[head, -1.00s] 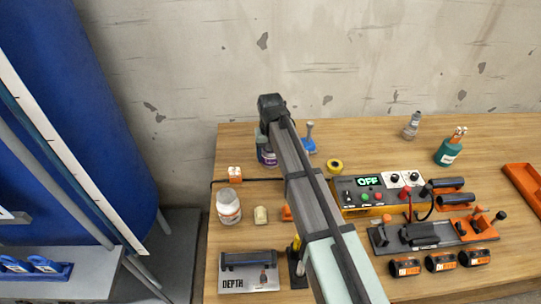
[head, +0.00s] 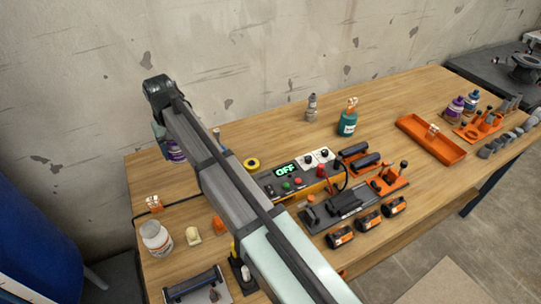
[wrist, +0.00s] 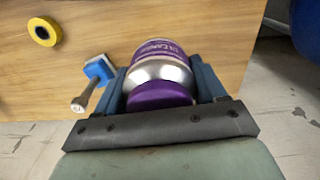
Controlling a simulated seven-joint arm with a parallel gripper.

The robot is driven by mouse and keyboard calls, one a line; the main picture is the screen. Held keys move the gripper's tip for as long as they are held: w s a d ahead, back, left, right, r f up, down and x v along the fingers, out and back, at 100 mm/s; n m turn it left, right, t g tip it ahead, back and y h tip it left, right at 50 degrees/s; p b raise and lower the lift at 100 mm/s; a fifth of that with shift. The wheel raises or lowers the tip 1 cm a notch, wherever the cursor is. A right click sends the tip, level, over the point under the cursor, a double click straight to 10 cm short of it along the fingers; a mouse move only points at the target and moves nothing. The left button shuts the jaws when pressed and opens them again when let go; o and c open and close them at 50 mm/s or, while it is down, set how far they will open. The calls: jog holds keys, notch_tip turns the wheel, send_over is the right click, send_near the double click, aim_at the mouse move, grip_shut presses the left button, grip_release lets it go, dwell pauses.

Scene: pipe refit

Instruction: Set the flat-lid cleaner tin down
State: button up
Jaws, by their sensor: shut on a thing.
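The cleaner tin (wrist: 160,70) is held in my gripper (wrist: 160,88). It has a purple label, a silver shoulder and a flat purple lid facing the wrist camera. The blue fingers are on either side of it. In the head view the tin (head: 176,151) shows partly behind my arm, near the back left of the wooden table (head: 255,141). I cannot tell whether its base touches the table.
A white jar (head: 156,238), control box (head: 290,182), teal bottle (head: 348,124) and orange tray (head: 432,142) stand on the table.

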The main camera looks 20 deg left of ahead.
notch_tip(320, 180, up, 3)
jog(key=shift+r, duration=0.1)
jog(key=shift+w+d+r, duration=0.2)
jog(key=shift+w+d, duration=0.25)
jog(key=shift+w, duration=0.05)
jog(key=w+d+n, duration=0.1)
jog(key=w+d, duration=0.9)
jog(key=d, duration=0.3)
jog(key=w+d, duration=1)
jog(key=d, duration=0.3)
jog(key=shift+w+f, duration=0.15)
jog(key=shift+f, duration=7.45)
jog(key=shift+f, duration=0.15)
jog(key=o, duration=1.3)
